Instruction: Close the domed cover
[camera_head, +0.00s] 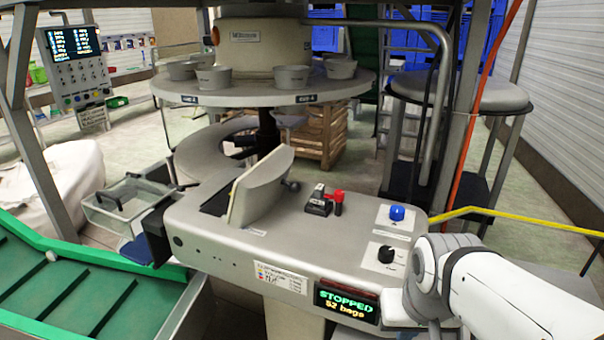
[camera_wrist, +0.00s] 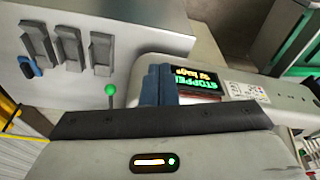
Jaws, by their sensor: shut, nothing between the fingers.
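The domed cover (camera_head: 262,187) is a grey curved shell with a pale yellowish edge. It stands tilted up, open, on the left part of the grey machine housing (camera_head: 330,240); a dark opening shows beside its base. A small dark knob sits at its right side. My white arm is at the lower right in the head view, right of the cover and apart from it. My gripper (camera_wrist: 158,82) shows in the wrist view with its blue-grey fingers together and empty, in front of the "STOPPED" display (camera_wrist: 198,82). The cover is not visible in the wrist view.
A black and red clamp (camera_head: 325,200), a blue button (camera_head: 397,213) and a black knob (camera_head: 386,254) stand on the housing between cover and arm. A round table with cups (camera_head: 270,92) is behind. A green-knobbed lever (camera_wrist: 111,92) is near my gripper.

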